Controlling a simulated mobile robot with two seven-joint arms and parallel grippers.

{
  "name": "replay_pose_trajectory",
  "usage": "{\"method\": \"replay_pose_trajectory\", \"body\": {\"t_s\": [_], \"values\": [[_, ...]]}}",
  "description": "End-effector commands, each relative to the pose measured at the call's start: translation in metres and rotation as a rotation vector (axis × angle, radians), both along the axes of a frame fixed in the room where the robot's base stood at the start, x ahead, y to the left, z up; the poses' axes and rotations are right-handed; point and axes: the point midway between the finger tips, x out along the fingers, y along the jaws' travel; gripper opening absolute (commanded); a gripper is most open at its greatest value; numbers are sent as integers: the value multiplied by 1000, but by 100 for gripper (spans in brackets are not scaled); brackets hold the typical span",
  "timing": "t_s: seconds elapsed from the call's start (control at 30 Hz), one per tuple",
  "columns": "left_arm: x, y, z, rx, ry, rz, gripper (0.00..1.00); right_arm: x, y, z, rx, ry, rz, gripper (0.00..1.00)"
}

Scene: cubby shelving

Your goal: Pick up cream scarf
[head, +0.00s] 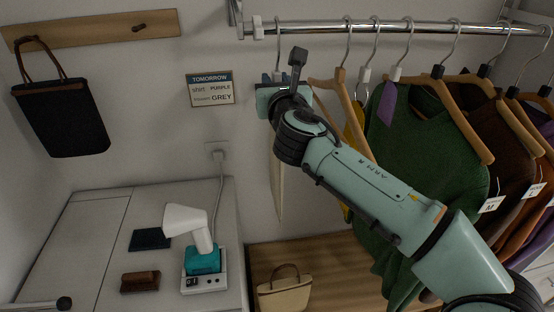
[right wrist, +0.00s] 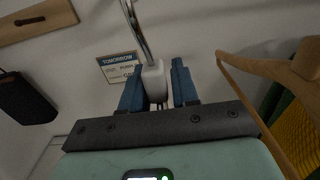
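The cream scarf (head: 278,185) hangs as a long narrow strip below the left end of the clothes rail, partly hidden behind my right gripper and wrist. A metal hook runs down from the rail above it. My right gripper (head: 271,80) is at the top of the scarf, under the hook. In the right wrist view the two blue fingers (right wrist: 158,90) stand either side of a white clip (right wrist: 154,80) on the hook. A thin gap shows on the right of the clip; contact on the left is unclear. The scarf cloth does not show there. My left gripper is out of view.
The rail (head: 400,27) carries several garments; a wooden hanger (head: 357,110) and green sweater (head: 420,150) are close right of my arm. A cream handbag (head: 284,291) sits below. A white lamp (head: 187,221) stands on the cabinet. A black bag (head: 62,118) hangs left.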

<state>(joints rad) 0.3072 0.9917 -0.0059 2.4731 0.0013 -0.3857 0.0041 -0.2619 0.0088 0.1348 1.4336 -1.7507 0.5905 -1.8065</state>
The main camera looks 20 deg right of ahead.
Motion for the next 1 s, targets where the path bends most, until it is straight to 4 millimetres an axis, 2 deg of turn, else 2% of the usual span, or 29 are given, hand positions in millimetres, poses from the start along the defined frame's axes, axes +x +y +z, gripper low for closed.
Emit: {"method": "replay_pose_trajectory", "body": {"t_s": [0.03, 0.07, 0.1, 0.47, 0.57, 0.8, 0.9, 1.0], "values": [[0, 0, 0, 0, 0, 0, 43, 0, 0, 0, 0, 0, 0, 12], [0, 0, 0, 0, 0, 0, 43, 0, 0, 0, 0, 0, 0, 2], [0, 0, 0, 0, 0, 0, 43, 0, 0, 0, 0, 0, 0, 0], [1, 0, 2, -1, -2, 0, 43, 0, 0, 3, 1, -1, 0, 0], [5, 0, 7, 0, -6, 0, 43, 0, 0, 11, 1, -3, 0, 0], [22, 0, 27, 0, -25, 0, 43, -1, 1, 44, 0, -7, 0, 0], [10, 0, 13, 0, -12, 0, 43, -24, 6, 35, 1, -1, 1, 0], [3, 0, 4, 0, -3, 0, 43, -48, 13, 34, 1, -2, 2, 0]]}}
